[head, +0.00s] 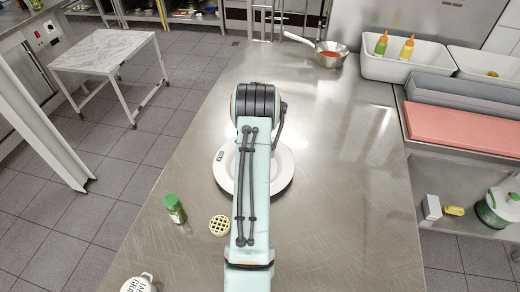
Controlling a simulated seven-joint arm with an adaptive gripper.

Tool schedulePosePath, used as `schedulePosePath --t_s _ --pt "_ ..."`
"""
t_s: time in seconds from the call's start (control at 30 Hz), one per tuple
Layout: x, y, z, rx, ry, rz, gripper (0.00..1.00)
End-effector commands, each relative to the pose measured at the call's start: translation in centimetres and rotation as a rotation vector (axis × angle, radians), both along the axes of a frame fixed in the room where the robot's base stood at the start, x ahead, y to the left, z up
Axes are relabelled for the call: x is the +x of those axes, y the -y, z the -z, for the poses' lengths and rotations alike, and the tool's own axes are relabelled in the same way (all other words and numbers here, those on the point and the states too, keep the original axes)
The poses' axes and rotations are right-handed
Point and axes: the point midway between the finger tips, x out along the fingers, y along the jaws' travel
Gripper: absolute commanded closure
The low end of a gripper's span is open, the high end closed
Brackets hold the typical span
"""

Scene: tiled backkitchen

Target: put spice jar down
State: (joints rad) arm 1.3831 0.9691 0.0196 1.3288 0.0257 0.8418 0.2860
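A small green jar with a green lid (175,208), which looks like the spice jar, is on the steel counter (335,225) left of my arm. It appears to stand close to the counter's left edge. My pale green arm crosses the middle of the head view above a white plate (282,168). My gripper does not show; the arm hides whatever lies beneath it, so its state and any contents are hidden.
A round cream lattice piece (219,225) lies between the jar and my arm. A white labelled container (138,284) is at bottom left. A saucepan (328,54) and white bins (408,68) with bottles are at the back. The counter right of my arm is clear.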

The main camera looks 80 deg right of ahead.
Motion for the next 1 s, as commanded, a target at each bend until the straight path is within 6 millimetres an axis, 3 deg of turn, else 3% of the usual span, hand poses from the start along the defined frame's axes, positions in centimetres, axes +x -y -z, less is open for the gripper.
schedulePosePath --t_s 0.17,0.6,0.77,1.0 --pt "0.0 0.1 -1.6 -0.003 0.001 0.0 0.28" --pt "0.0 0.0 -10.8 -0.003 0.001 0.0 0.28" --pt "0.0 0.0 -12.1 -0.001 0.0 -0.001 0.28" --pt "0.1 -0.1 -12.4 0.0 0.0 -0.003 0.28"
